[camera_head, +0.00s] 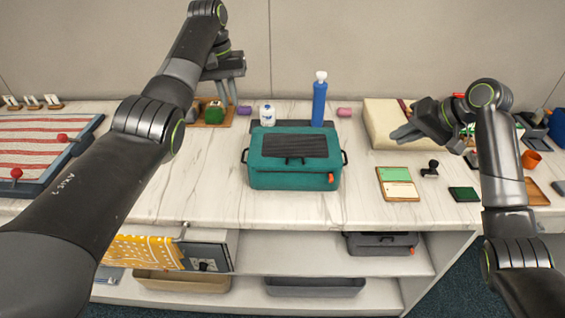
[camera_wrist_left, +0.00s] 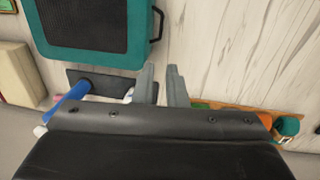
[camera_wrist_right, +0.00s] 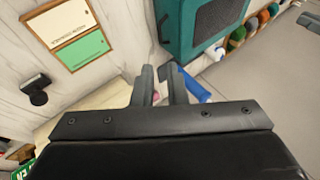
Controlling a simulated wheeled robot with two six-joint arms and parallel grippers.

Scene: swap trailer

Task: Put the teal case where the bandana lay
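The teal case (camera_head: 295,175) stands on the marble counter, with a dark ribbed panel on top, a side handle at each end and an orange tag. It also shows in the left wrist view (camera_wrist_left: 138,38) and the right wrist view (camera_wrist_right: 180,25). A yellow bandana with white dots (camera_head: 143,251) hangs at the lower left shelf, partly hidden by my left arm. My left gripper (camera_head: 228,98) is above the counter's back, left of the case, open and empty. My right gripper (camera_head: 398,134) is above the counter, right of the case, also open and empty. Neither touches the case.
A blue bottle (camera_head: 319,100) and a white jar (camera_head: 267,115) stand behind the case. A green-and-cream card board (camera_head: 398,184) and a black stamp (camera_head: 430,169) lie to its right. A dark grey case (camera_head: 382,243) sits on the shelf below. Counter in front of the teal case is clear.

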